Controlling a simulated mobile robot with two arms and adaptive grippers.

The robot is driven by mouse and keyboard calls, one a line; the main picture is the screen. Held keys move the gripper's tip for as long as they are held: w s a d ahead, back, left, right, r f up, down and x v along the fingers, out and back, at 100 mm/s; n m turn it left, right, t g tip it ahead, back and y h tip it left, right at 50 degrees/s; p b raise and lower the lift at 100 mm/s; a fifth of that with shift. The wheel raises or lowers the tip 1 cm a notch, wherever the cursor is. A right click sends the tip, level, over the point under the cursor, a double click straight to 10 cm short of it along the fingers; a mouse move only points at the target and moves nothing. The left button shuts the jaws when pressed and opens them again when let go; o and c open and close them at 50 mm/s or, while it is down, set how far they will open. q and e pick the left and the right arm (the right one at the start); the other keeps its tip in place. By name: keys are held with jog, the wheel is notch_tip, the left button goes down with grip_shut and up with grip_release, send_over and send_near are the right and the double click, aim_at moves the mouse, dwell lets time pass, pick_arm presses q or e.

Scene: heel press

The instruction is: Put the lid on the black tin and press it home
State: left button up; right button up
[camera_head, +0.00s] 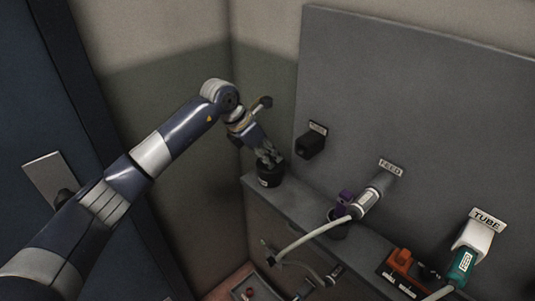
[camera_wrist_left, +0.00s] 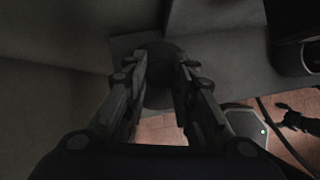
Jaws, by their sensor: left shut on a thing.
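The black tin (camera_head: 269,177) stands upright near the left end of the grey ledge, with a small pale label on its front. My left gripper (camera_head: 269,157) reaches down from above, with its fingertips at the tin's top. In the left wrist view, the fingers of this gripper (camera_wrist_left: 160,84) are closed on a dark round thing (camera_wrist_left: 159,92), which I take to be the lid. Lid and tin are both dark there, so the seam between them does not show, and I cannot tell how the lid is seated. My right gripper is not recognisable in either view.
The ledge (camera_head: 312,203) runs along a grey panel (camera_head: 390,110). A black fitting (camera_head: 311,144) juts from the panel right of the tin. A grey connector marked FEED (camera_head: 371,196), a white TUBE fitting (camera_head: 474,240) and an orange-and-black block (camera_head: 402,268) are further right. Wall is close behind the tin.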

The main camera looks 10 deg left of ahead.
pick_arm(q)
jog(key=shift+s+f+b, duration=0.1)
jog(key=shift+f+b, duration=0.65)
jog(key=shift+f, duration=0.05)
dwell(1.2)
jog(key=o, duration=0.9)
jog(key=o, duration=0.5)
jog(key=shift+r+p, duration=1.85)
jog(key=shift+r, duration=1.75)
